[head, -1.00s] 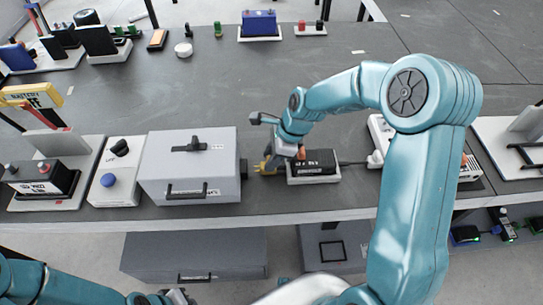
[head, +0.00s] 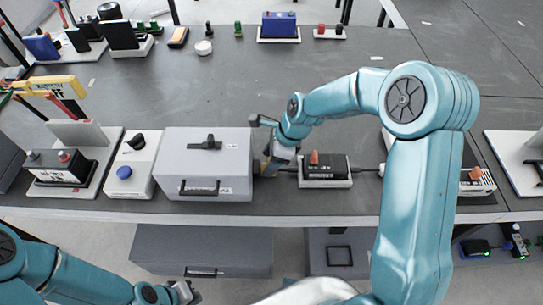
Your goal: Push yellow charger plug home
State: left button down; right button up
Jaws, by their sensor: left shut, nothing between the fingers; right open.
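The grey box (head: 207,165) stands on the bench, with a black handle on its lid and another on its front. The yellow plug (head: 263,164) is at the box's right side, mostly hidden by my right gripper; I cannot tell how deep it sits. My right gripper (head: 270,160) is open, at the plug and close to the box's right side. A dark cable (head: 289,170) runs right from there, behind a black battery (head: 323,171) with an orange knob. My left gripper (head: 184,293) is shut and empty, low in front of the bench.
A white panel with a blue button (head: 124,172) and a battery on a white stand (head: 61,167) are left of the box. A white charger unit (head: 478,181) is partly hidden behind my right arm. The bench behind the box is clear up to the back row of items.

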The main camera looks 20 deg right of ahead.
jog(key=v, duration=1.6)
jog(key=shift+a+r, duration=0.15)
jog(key=shift+r, duration=0.05)
